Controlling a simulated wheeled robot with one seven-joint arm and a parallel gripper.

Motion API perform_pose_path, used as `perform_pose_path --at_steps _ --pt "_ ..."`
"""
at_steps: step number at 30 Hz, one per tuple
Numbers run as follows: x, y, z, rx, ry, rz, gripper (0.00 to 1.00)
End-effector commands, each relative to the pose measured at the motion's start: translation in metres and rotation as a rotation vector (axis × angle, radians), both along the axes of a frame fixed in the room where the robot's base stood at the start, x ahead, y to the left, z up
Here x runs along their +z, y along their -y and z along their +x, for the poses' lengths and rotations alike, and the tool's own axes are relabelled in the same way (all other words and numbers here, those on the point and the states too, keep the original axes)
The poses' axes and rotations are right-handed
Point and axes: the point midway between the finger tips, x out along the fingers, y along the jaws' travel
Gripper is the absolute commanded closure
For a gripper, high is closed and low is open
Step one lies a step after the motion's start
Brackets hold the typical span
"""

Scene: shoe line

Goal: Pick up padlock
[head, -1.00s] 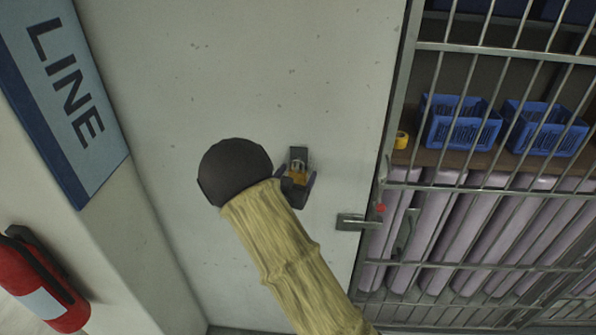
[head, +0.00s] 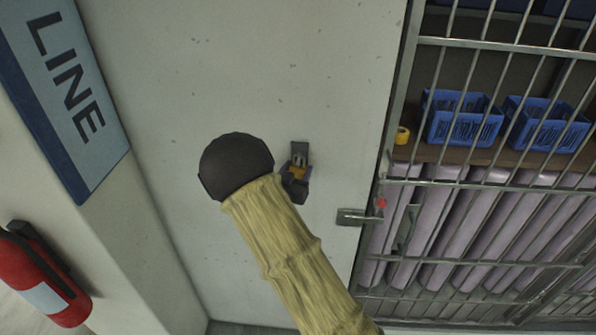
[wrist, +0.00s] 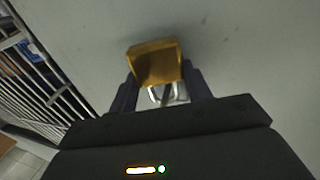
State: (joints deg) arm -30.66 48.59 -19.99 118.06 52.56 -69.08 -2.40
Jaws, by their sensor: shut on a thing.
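The padlock (wrist: 155,62) has a brass-coloured body and a silver shackle. In the wrist view it sits between my two fingers, body outward and shackle toward the palm. My gripper (wrist: 160,82) is shut on it. Whether the shackle still touches the plate is too small to tell.
To the right is a barred cage door with a metal latch (head: 358,217). Behind the bars are blue baskets (head: 465,120) and a yellow tape roll (head: 402,135). A red extinguisher (head: 45,275) hangs at lower left.

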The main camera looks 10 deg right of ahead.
Motion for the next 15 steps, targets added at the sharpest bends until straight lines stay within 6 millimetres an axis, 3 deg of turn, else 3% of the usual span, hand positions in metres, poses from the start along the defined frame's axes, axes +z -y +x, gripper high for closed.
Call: perform_pose_path --at_steps 10,15 --pt "0.014 -0.001 -0.001 0.001 0.005 0.003 0.8" --pt "0.01 -0.015 -0.04 0.004 0.002 0.003 0.8"
